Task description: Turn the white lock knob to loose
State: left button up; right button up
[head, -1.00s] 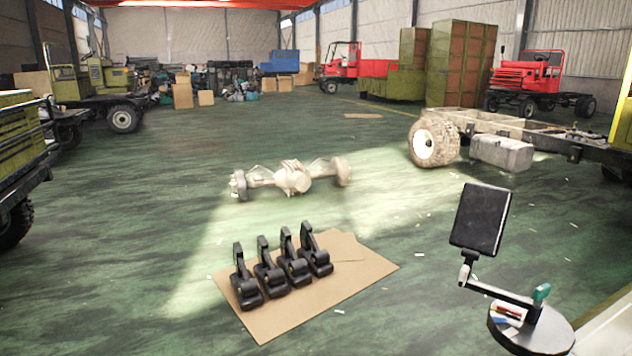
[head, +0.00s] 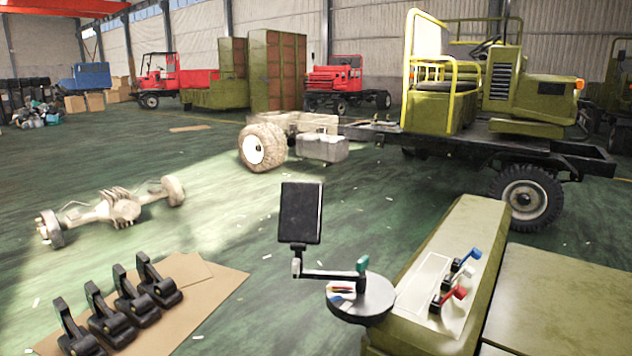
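An olive-green console (head: 452,225) stands at the lower right of the head view. Its top carries a white plate (head: 424,284) and a few small levers. One lever has a blue handle (head: 471,256) and one has a red handle (head: 459,293). A small white knob (head: 467,271) sits between them; it is too small to tell its turn position or any markings. Neither of my grippers is in view.
A round dark tray (head: 375,303) with a dark screen (head: 301,212) on an arm stands just left of the console. Black pedal-like parts (head: 110,324) lie on cardboard (head: 220,285) at lower left. An axle (head: 122,207) lies on the floor. A yellow-green truck (head: 505,95) stands behind.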

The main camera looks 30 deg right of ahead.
aim_at(298, 262)
jog(key=i+z, duration=0.15)
jog(key=z, duration=0.25)
jog(key=i+z, duration=0.1)
jog(key=z, duration=0.3)
jog(key=i+j+z, duration=0.1)
jog(key=z, duration=0.3)
jog(key=i+j+z, duration=0.4)
jog(key=i+j, duration=0.15)
jog(key=j, duration=0.35)
jog(key=i+j, duration=0.25)
jog(key=j, duration=0.2)
